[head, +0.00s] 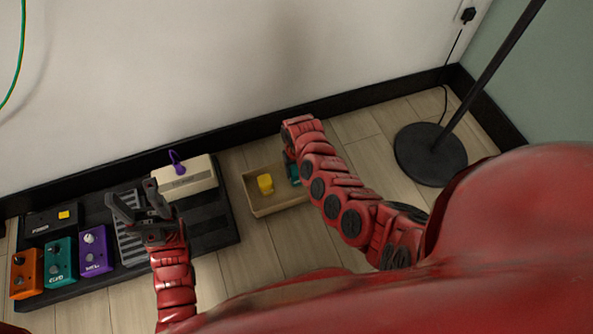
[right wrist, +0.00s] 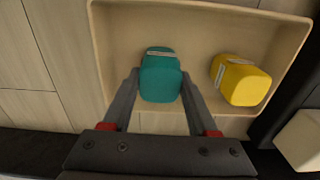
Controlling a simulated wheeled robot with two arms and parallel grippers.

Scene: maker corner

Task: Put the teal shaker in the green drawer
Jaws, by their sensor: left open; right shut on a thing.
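The teal shaker (right wrist: 160,78) is between the two fingers of my right gripper (right wrist: 161,88), which is shut on it. In the head view the teal shaker (head: 294,174) shows only partly beside my right arm, at the right end of a shallow wooden tray (head: 281,209). The right wrist view shows it over the tray floor; I cannot tell whether it touches the floor. My left gripper (head: 131,198) is open and empty above the pedal board. No green drawer is in view.
A yellow shaker (head: 265,184) stands in the tray, close to the teal one. Left of the tray is a black pedal board (head: 222,232) with orange, teal and purple pedals and a cream box (head: 193,178). A lamp base (head: 430,154) stands right. The wall is behind.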

